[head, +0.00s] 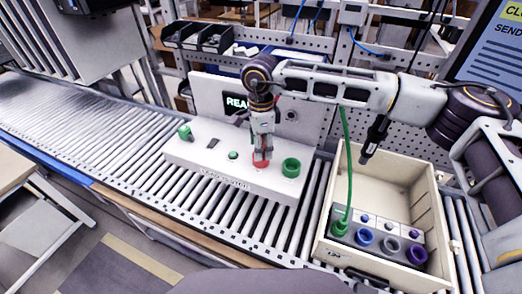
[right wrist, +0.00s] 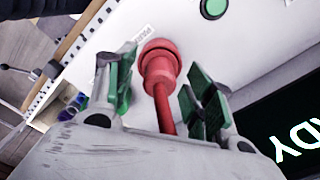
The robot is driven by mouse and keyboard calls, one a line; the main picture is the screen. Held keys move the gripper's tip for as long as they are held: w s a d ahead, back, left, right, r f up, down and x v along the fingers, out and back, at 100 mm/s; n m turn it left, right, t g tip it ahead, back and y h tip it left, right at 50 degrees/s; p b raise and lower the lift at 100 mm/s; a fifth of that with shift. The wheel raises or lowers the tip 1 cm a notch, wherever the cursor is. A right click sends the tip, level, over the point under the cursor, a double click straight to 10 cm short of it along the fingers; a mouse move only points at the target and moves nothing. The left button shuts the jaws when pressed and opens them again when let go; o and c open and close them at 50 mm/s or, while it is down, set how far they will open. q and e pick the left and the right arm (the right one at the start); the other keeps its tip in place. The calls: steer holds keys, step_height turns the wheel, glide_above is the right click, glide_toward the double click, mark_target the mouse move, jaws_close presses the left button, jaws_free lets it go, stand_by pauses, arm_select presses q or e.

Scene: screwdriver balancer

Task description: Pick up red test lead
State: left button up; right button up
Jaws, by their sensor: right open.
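The red test lead (head: 261,163) has its round plug end on the white test box (head: 258,188), and it also shows in the right wrist view (right wrist: 160,68) with a red cable or stem running toward my wrist. My right gripper (head: 262,147) is above it, pointing down. In the right wrist view my right gripper's green-padded fingers (right wrist: 165,92) are open on either side of the red lead, with gaps between. Whether the plug is seated in a socket cannot be seen. My left gripper is not in view.
A green ring socket (head: 291,167) and green button (head: 233,155) are close by on the box. A beige bin (head: 432,205) at right holds a block of coloured sockets with a green lead (head: 350,180). A black tool (head: 375,137) hangs above it. Conveyor rollers (head: 90,125) are clear at left.

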steer(key=shift+f, duration=0.1)
steer(key=shift+c, duration=0.3)
steer(key=c, duration=1.1)
steer(key=shift+r+b, duration=1.4)
steer(key=shift+r, duration=3.65)
